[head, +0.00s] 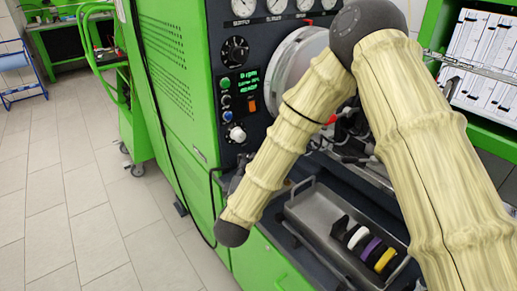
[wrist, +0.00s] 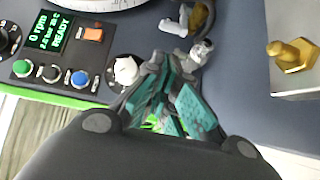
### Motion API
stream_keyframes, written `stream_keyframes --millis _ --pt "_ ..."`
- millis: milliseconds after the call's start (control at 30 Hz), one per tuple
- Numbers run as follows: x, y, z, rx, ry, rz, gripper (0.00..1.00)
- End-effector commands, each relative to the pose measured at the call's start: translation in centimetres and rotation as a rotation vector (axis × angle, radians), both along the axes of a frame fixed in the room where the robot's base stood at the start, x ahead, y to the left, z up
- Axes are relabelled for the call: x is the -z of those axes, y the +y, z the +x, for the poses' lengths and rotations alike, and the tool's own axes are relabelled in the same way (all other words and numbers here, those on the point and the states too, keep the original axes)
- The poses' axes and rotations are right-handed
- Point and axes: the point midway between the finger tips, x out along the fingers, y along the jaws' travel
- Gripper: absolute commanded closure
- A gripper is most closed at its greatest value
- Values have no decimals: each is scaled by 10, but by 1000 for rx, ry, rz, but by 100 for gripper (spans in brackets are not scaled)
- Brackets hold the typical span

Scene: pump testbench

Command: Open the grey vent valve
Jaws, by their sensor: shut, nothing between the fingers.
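My gripper (wrist: 165,75) has dark and teal fingers, which are together with nothing seen between them. In the wrist view they reach up toward the bench front, just right of a white knob (wrist: 126,70). A small grey fitting (wrist: 201,51), possibly the grey vent valve, shows just beyond and to the right of the fingertips. I cannot tell whether the fingers touch it. My arm covers much of the bench in the head view, and the gripper is mostly hidden there.
A control panel (wrist: 62,45) with coloured buttons and a lit READY display is left of the gripper. A brass fitting (wrist: 293,55) is at the right. The head view shows a metal tray (head: 316,213) with coloured rings below the panel and clear tiled floor (head: 85,220) left.

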Motion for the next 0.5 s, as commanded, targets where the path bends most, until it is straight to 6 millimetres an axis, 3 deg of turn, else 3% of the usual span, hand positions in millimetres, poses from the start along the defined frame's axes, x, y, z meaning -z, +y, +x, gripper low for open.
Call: stream_keyframes --millis 233,500 --pt "-1 -4 7 9 6 -50 100" --pt "-1 -12 45 11 6 -46 100"
